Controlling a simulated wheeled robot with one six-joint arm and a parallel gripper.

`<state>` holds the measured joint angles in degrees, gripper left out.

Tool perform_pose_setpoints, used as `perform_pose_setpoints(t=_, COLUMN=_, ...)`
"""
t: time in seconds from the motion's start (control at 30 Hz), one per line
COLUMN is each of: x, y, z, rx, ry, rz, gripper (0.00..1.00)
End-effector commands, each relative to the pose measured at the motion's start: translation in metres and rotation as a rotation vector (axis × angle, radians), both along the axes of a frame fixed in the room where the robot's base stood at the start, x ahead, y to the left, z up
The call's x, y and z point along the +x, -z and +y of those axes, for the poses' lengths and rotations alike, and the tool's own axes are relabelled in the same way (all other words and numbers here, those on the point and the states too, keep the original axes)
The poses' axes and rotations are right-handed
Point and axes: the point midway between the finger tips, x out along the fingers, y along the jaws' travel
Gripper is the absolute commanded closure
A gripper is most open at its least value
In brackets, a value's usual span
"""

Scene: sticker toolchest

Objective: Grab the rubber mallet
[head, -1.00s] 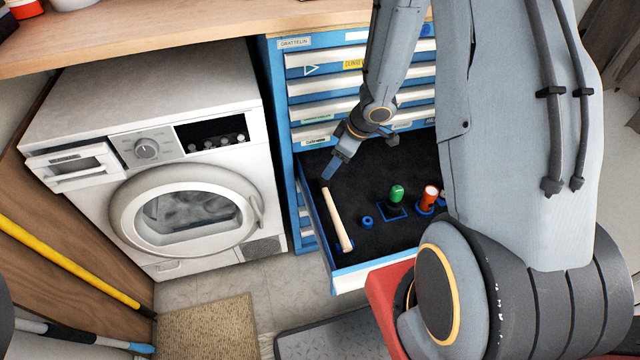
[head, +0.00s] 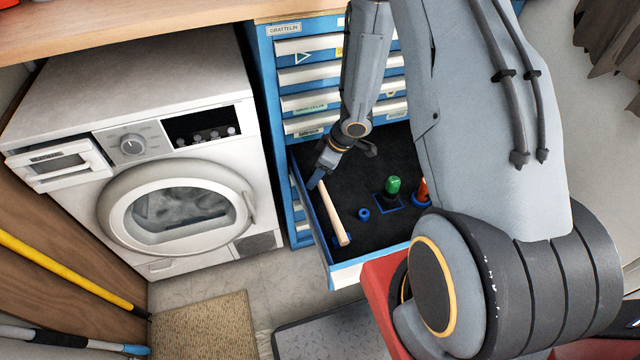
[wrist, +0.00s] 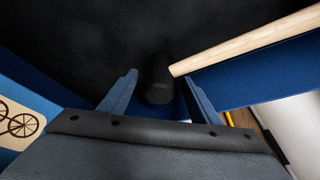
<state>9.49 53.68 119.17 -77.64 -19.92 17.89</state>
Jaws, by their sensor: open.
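The rubber mallet lies in the open drawer. Its pale wooden handle (head: 333,213) runs along the drawer's left side in the head view. Its black head (wrist: 158,80) shows in the wrist view, with the handle leading off to the upper right. My gripper (head: 318,178) is at the far end of the handle in the head view and hides the mallet's head there. In the wrist view my gripper (wrist: 160,84) is open, with one blue finger on each side of the black head. I cannot tell whether either finger touches it.
The open drawer (head: 345,272) has a black floor and blue walls close to my gripper. A green-handled tool (head: 393,186), a small blue ring (head: 363,214) and an orange item (head: 422,190) stand to the right. A washing machine (head: 180,190) is left of the blue cabinet.

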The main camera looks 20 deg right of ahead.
Motion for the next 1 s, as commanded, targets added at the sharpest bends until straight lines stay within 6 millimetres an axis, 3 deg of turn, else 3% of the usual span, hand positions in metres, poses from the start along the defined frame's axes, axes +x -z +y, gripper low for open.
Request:
perform_pose_setpoints(t=0.1, x=0.000, y=0.000, z=0.000, rx=0.000, ry=0.000, rz=0.000, gripper=0.47)
perform_pose_setpoints(t=0.4, x=0.000, y=0.000, z=0.000, rx=-0.001, ry=0.000, rz=0.001, gripper=0.97)
perform_pose_setpoints(t=0.77, x=0.001, y=-0.006, z=0.000, rx=-0.001, ry=0.000, rz=-0.002, gripper=1.00)
perform_pose_setpoints(t=1.0, x=0.000, y=-0.035, z=0.000, rx=-0.002, ry=-0.002, rz=-0.004, gripper=1.00)
